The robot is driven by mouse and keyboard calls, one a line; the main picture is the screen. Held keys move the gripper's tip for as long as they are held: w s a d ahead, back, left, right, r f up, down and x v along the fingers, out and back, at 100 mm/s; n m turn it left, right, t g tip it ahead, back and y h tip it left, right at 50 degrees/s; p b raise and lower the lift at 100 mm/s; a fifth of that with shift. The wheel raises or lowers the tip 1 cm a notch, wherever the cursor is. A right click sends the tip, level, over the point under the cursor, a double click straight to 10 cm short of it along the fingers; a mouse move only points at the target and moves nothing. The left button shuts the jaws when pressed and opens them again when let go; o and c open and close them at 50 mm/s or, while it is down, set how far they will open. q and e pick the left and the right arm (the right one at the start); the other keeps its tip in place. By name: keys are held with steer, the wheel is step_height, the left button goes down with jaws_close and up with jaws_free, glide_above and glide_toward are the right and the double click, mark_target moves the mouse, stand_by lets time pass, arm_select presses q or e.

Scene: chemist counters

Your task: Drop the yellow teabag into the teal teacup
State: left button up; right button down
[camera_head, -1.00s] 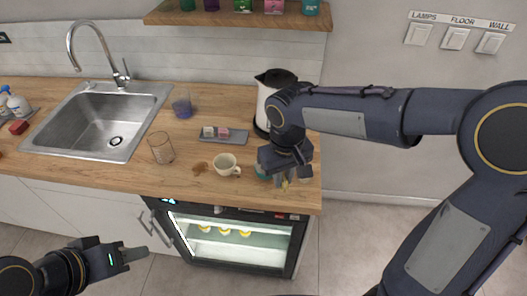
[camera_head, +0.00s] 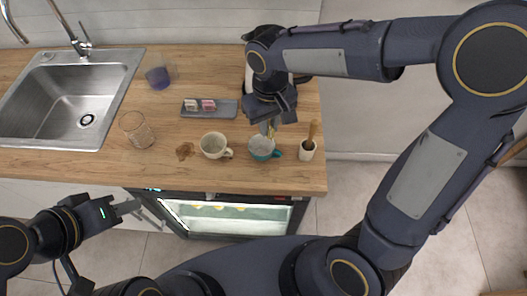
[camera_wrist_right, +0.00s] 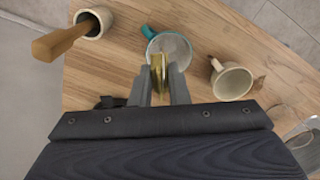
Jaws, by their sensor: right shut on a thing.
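The teal teacup (camera_head: 263,148) stands on the wooden counter near its front edge, with a pale inside and a teal handle. In the right wrist view the teal teacup (camera_wrist_right: 169,47) is just beyond my fingertips. My right gripper (camera_head: 268,128) is shut on the yellow teabag (camera_wrist_right: 157,68), which hangs between its fingers. In the wrist view the teabag overlaps the near rim of the cup; I cannot tell its exact height above it. My left gripper (camera_head: 127,208) is empty, in front of the counter at the lower left, with its fingers seen edge-on.
A cream cup (camera_head: 213,146) stands left of the teal one, beside a brown stain. A small pot (camera_head: 307,150) with a wooden-handled tool stands to its right. A grey tray (camera_head: 222,109) with small boxes, a glass (camera_head: 136,131) and a dark kettle (camera_head: 254,78) are near.

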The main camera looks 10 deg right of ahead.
steer(key=shift+f+b, duration=0.3)
steer(key=shift+f, duration=0.5)
steer(key=c, duration=1.3)
jaws_free()
steer(key=shift+r, duration=0.15)
step_height(320, 180, up, 8)
steer(key=shift+f, duration=0.2)
steer(key=shift+s+d, duration=0.1)
steer(key=s+d+f+m+t+y, duration=0.1)
steer(key=s+d, duration=0.3)
steer(key=s, duration=0.4)
steer(key=s+d+f+m+t+y, duration=0.2)
steer(key=s+d+m+t, duration=0.1)
steer(key=s, duration=0.5)
steer(key=shift+d+m+t+y, duration=0.3)
steer(key=shift+d+t+y, duration=0.1)
steer(key=shift+d+t, duration=0.5)
